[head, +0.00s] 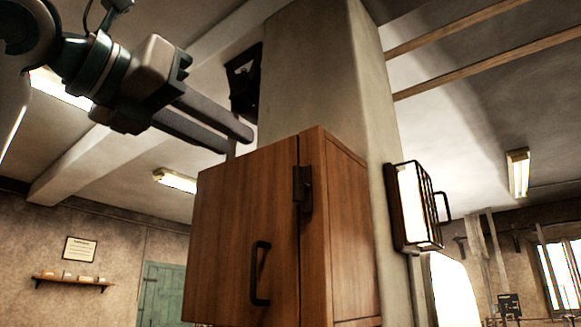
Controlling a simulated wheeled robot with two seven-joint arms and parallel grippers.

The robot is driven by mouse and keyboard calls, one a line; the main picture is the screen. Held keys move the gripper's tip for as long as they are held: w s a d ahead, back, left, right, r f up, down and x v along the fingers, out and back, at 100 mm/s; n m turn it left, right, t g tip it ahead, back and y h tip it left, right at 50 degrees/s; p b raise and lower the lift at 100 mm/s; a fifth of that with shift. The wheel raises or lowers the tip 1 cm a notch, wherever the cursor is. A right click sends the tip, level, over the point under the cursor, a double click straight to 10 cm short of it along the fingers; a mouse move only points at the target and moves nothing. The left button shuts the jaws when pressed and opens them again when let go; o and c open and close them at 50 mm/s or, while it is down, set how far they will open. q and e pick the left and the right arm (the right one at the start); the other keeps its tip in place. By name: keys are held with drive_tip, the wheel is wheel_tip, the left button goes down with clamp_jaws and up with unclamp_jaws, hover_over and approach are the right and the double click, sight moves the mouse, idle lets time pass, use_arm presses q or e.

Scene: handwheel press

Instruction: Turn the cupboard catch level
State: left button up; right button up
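The wooden cupboard (243,215) is mounted on a concrete pillar, and its door looks closed. The dark catch (303,188) sits high on the front, at the seam between door and frame. Its bar looks upright, with a small stub on its right side. A black pull handle (260,273) is lower on the door. My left gripper (238,141) reaches in from the upper left, in front of the pillar and near the cupboard's top edge. It is apart from the catch, its fingers slightly spread with nothing seen between them. My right gripper is not in view.
A caged lamp (416,206) juts from the pillar (318,75) right of the cupboard. A dark bracket (243,82) is behind my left fingers. A shelf (72,282) and a green door (163,293) are far back left. The space before the cupboard looks clear.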

sight(294, 173)
use_arm(q)
drive_tip(key=p+x, duration=0.6)
drive_tip(key=x, duration=0.9)
drive_tip(key=shift+w+d+p, duration=0.1)
drive_tip(key=shift+p, duration=0.25)
drive_tip(key=shift+w+f, duration=0.1)
clamp_jaws()
